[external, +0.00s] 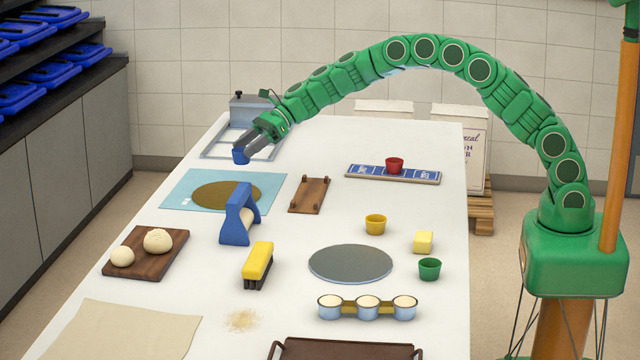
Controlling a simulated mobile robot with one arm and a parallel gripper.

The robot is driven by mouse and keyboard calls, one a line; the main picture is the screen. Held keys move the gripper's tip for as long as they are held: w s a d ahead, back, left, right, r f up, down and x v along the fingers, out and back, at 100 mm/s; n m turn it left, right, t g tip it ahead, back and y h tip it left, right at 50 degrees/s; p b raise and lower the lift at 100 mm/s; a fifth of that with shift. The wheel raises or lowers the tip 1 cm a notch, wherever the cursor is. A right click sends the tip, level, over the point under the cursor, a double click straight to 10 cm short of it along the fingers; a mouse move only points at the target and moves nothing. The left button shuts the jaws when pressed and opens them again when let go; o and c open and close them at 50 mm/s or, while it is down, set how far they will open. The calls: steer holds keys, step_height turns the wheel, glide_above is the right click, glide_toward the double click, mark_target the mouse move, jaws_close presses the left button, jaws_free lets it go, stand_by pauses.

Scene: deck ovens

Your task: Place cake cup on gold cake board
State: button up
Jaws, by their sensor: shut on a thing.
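A small blue cake cup (240,156) is held at the tips of my gripper (248,151), which is shut on it. The gold cake board (227,196), a round brownish-gold disc, lies flat on a light blue mat (178,201) on the white table. In the picture the cup shows just beyond the mat's far edge, apart from the board. Its exact height above the table is hard to tell. Other cups stand apart: a red one (394,165) on a blue strip board, a yellow one (376,224) and a green one (429,269).
A metal frame device (238,112) stands behind my gripper. A blue-handled tool (238,222) stands near the mat's front edge, and a small wooden board (310,194) lies to its right. A grey disc (350,263) and a yellow brush (257,264) lie nearer the front.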

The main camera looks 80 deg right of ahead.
steer(key=shift+w+f, duration=1.2)
steer(key=shift+f, duration=0.25)
steer(key=shift+w+f, duration=1.15)
steer(key=shift+f, duration=0.3)
steer(key=shift+w+d+f, duration=0.1)
steer(key=shift+f, duration=1.55)
steer(key=shift+f, duration=0.1)
steer(key=o, duration=1)
steer(key=shift+s+d+r, duration=0.4)
steer(key=shift+r, duration=0.15)
steer(key=v, duration=1)
steer(key=shift+s+d, duration=0.2)
steer(key=shift+s, duration=0.05)
